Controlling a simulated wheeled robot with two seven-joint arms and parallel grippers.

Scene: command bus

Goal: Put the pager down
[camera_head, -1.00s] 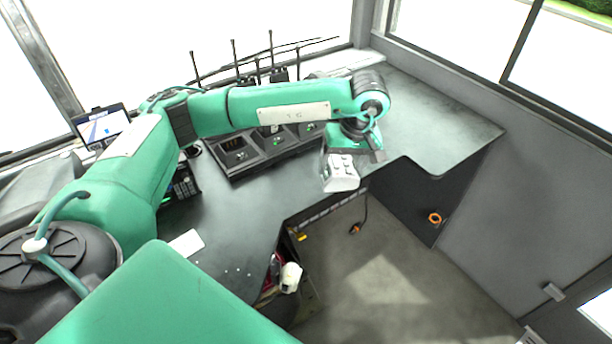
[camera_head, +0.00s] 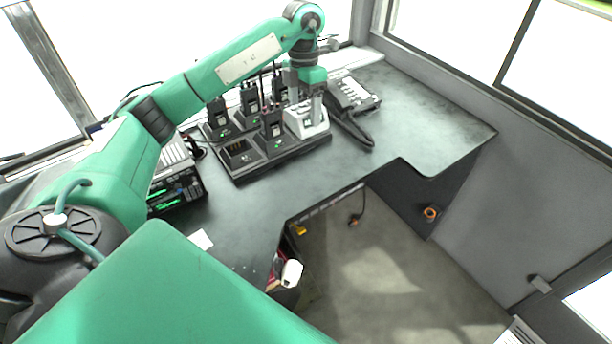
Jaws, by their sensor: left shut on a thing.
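A white, boxy device with raised parts on its face, which I take to be the pager (camera_head: 309,126), is at the right end of the charger rack in the head view. My left gripper (camera_head: 310,104) points down from above and is shut on it, covering part of its top. I cannot tell whether the pager rests on the rack or hangs just above it. The dark charger rack (camera_head: 246,174) stands on the grey desk (camera_head: 243,212) and holds several black radios (camera_head: 271,126). My right gripper is not in view.
A desk phone (camera_head: 352,94) with a black handset lies just right of the pager. A radio unit with green displays (camera_head: 174,193) stands left of the rack. A white card (camera_head: 201,240) lies near the desk's front edge. The desk's right part is clear.

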